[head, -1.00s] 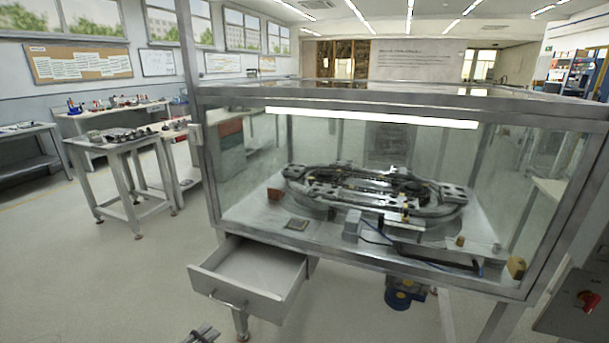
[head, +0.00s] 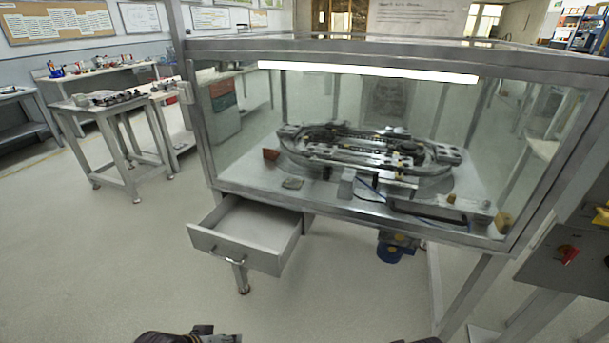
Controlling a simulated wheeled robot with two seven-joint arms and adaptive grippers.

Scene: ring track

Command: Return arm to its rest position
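My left gripper (head: 205,332) shows only in part at the bottom edge of the head view, left of the middle. It is dark and cut off by the frame, and I cannot tell whether its fingers are open or shut. A small dark piece at the bottom edge, right of the middle, seems to be part of my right gripper (head: 420,340); its fingers cannot be made out. Both are low in front of the glass-walled case (head: 330,49), apart from it. The drawer (head: 235,251) under the case is pulled open and looks empty.
Inside the case stands an oval ring track (head: 445,178). A control box with a red switch (head: 568,255) is at the right. A side table (head: 75,107) with parts stands at the left. The floor (head: 90,260) at the front left is clear.

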